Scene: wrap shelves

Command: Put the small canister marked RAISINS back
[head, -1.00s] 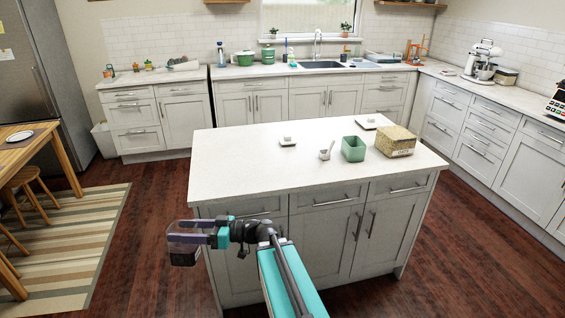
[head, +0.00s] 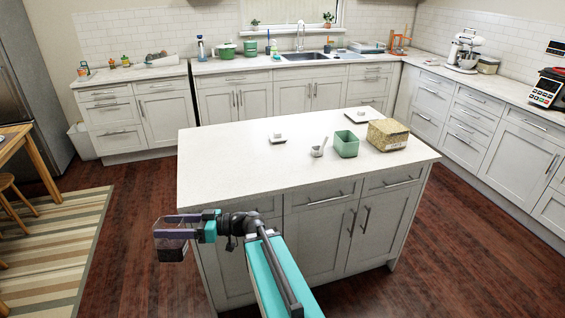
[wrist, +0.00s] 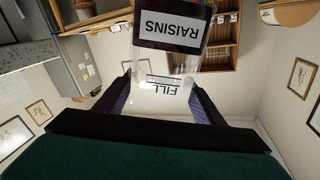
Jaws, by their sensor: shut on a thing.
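In the head view the canister (head: 170,252) hangs at the lower left, beyond the near left corner of the island. My gripper (wrist: 160,88) is shut on it, one finger on each side. In the head view my gripper (head: 176,226) is over the floor, clear of the island. The fingers and label hide parts of the canister.
Wooden shelves (wrist: 215,50) show in the wrist view. A striped rug (head: 50,245) lies at left.

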